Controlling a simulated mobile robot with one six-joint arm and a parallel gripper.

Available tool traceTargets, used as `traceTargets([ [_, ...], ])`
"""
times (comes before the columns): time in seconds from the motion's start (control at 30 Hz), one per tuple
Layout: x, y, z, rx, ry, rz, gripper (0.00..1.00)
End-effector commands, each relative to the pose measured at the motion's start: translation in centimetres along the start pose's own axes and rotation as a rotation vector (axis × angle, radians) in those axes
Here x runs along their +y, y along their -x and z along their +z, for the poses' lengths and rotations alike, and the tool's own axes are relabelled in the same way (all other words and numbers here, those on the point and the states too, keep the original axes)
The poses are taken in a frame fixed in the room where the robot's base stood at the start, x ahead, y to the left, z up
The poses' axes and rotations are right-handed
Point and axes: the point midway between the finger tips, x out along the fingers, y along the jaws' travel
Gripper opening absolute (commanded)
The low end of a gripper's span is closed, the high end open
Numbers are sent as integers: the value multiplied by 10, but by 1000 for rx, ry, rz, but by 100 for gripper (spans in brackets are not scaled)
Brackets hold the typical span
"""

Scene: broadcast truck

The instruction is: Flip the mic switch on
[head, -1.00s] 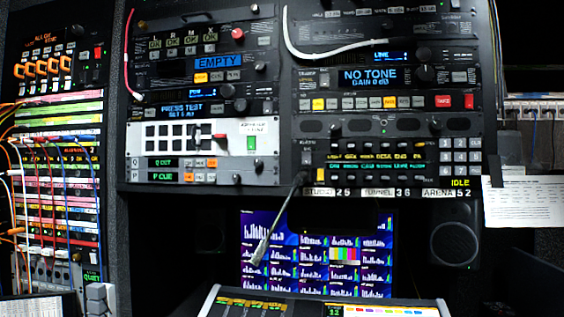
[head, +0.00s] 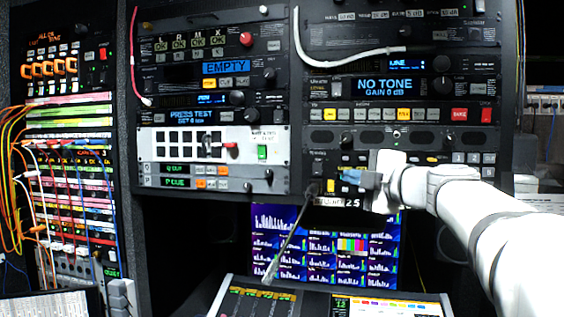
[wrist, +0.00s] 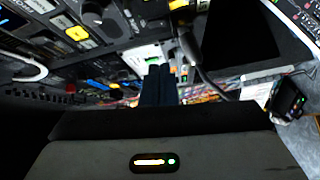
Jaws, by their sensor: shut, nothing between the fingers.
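The intercom panel (head: 318,154) is at the lower right of the rack in the head view, with the gooseneck mic (head: 290,235) hanging from its lower left corner. A yellow lit key (head: 331,186) sits beside the mic's base. I cannot tell for sure which control is the mic switch, or its position. My gripper (head: 343,177) is in front of the panel's left half, just right of the yellow key, and hides several keys. In the wrist view its dark blue fingers (wrist: 160,70) are together and empty, with the gooseneck (wrist: 190,48) close to their right.
Left of the panel is a white panel (head: 205,145) with a red-handled lever and a green switch. A monitor (head: 330,243) is below the rack. A console (head: 330,303) with screens stands in front. Cables (head: 15,190) hang at the far left.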

Motion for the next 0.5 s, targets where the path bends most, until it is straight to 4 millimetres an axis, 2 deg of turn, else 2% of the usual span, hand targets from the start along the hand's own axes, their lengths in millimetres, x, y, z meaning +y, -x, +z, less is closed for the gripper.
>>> traceTargets([
  [0.17, 3, 3, -5, 57, 63, -66, 0],
  [0.5, 2, 2, -6, 63, 66, -70, 0],
])
